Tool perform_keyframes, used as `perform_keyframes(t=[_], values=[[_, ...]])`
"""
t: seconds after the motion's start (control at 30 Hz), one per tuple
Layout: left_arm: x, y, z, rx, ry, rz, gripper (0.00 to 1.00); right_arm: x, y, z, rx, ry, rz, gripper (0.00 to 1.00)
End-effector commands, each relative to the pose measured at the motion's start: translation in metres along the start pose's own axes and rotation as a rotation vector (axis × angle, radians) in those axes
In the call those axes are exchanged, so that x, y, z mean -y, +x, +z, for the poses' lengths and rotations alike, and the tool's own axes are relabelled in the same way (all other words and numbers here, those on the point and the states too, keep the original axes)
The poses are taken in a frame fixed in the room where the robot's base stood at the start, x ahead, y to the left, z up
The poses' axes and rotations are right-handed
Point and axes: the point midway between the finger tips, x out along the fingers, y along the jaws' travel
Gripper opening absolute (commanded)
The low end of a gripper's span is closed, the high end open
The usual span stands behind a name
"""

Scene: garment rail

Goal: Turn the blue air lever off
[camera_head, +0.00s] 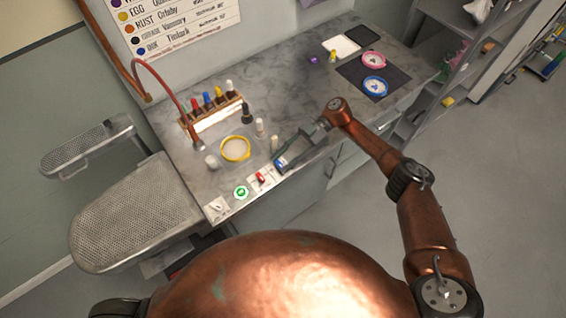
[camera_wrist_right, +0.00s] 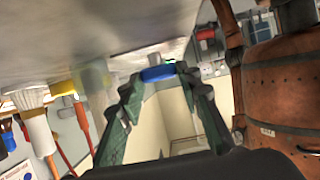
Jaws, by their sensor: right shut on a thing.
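The blue air lever (camera_head: 281,163) sits at the front edge of the grey worktop, at the right end of a row of small controls. My right gripper (camera_head: 283,160) reaches it from the right, with its fingertips at the lever. In the right wrist view the blue lever (camera_wrist_right: 158,73) lies between the tips of the two green-padded fingers (camera_wrist_right: 157,78). The gripper is shut on it. The fingers partly hide the lever, so I cannot tell its exact angle. My left gripper is not in view.
Left of the lever are a red lever (camera_head: 261,178), a green round button (camera_head: 241,192) and a white switch plate (camera_head: 216,207). Behind stand a yellow-rimmed bowl (camera_head: 235,149), small bottles and a bottle rack (camera_head: 216,116). A perforated pressing board (camera_head: 135,215) is at left.

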Motion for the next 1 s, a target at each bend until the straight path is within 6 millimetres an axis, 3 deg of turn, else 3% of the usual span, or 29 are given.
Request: perform_keyframes(t=[0.57, 0.6, 0.83, 1.0], values=[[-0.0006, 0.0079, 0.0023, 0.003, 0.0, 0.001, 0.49, -0.0001, 0.001, 0.0004, 0.002, -0.01, -0.026, 0.07], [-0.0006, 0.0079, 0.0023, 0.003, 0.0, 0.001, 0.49, -0.0001, 0.001, 0.0005, 0.002, -0.01, -0.026, 0.32], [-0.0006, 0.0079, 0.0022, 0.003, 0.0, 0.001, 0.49, -0.0001, 0.0008, 0.0003, 0.001, -0.01, -0.026, 0.48], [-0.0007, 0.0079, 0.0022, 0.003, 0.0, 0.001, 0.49, -0.0002, 0.0006, 0.0002, 0.001, -0.01, -0.026, 0.49]])
